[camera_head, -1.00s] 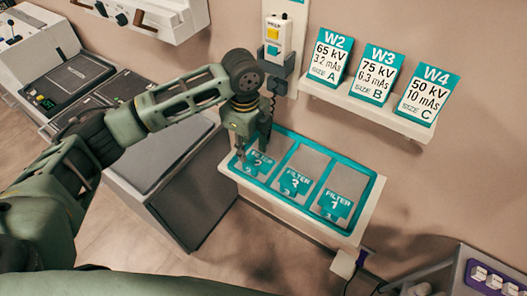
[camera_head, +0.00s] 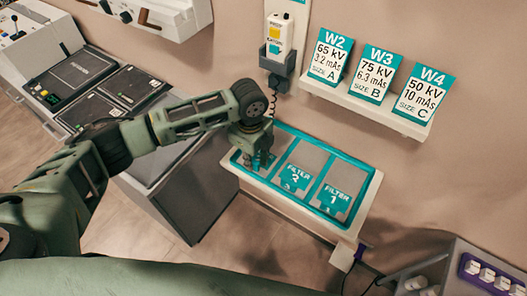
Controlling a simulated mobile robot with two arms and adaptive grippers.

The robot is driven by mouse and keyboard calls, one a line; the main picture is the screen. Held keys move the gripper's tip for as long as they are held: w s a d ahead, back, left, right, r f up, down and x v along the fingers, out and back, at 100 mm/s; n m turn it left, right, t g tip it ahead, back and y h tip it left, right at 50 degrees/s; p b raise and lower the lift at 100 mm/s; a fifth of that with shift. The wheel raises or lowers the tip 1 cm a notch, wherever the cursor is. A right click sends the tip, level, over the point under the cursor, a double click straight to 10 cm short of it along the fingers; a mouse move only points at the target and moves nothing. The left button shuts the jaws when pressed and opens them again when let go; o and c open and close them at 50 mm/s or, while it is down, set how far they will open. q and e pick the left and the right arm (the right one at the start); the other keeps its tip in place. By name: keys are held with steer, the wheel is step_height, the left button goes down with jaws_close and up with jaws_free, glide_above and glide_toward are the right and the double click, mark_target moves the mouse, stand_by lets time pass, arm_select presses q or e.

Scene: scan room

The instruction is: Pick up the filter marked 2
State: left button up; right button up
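A pale tray with teal edging (camera_head: 372,200) holds filters with teal labels in three compartments. My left gripper (camera_head: 262,163) points down into the left compartment and hides most of the filter there, whose label read 2 a second ago. I cannot tell if the fingers touch or grip it. The middle filter (camera_head: 295,177) has a number too small to read surely, possibly 3. The right filter (camera_head: 333,198) is marked 1. My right gripper is not in view.
A shelf (camera_head: 362,106) with cards W2, W3 and W4 is on the wall above the tray. A handset (camera_head: 278,36) hangs in a holder at the left of it. A grey console stands left; a rack with purple edging is at lower right.

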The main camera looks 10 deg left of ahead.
arm_select(q)
jaws_close()
steer(key=shift+r, duration=0.1)
